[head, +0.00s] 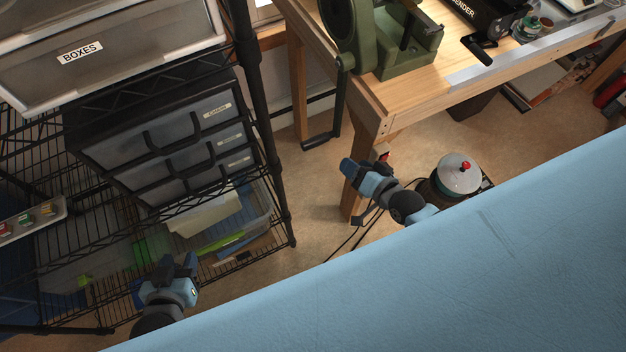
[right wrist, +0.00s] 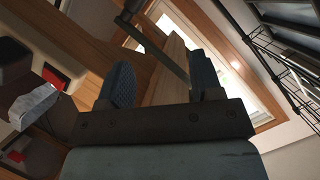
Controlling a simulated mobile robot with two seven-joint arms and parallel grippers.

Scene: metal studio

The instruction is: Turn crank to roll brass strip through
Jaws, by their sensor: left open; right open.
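A green rolling mill (head: 408,52) stands on the wooden bench at the top of the head view. A dark crank arm (head: 340,105) hangs from its left side, with a dark handle (head: 320,140) at the lower end. No brass strip can be made out. My right gripper (head: 349,170) is open and appears below the crank handle, in front of the bench leg. In the right wrist view, its open fingers (right wrist: 162,85) have a dark bar (right wrist: 158,48), probably the crank, crossing beyond or between them; depth is unclear. My left gripper (head: 178,268) is open and empty at the lower left.
A wire shelf (head: 284,205) with drawers (head: 190,130) and bins fills the left. The wooden bench (head: 420,95) also holds a black bender (head: 478,20). A pot with a red knob (head: 458,175) is beside my right arm. A blue surface (head: 450,270) covers the lower right.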

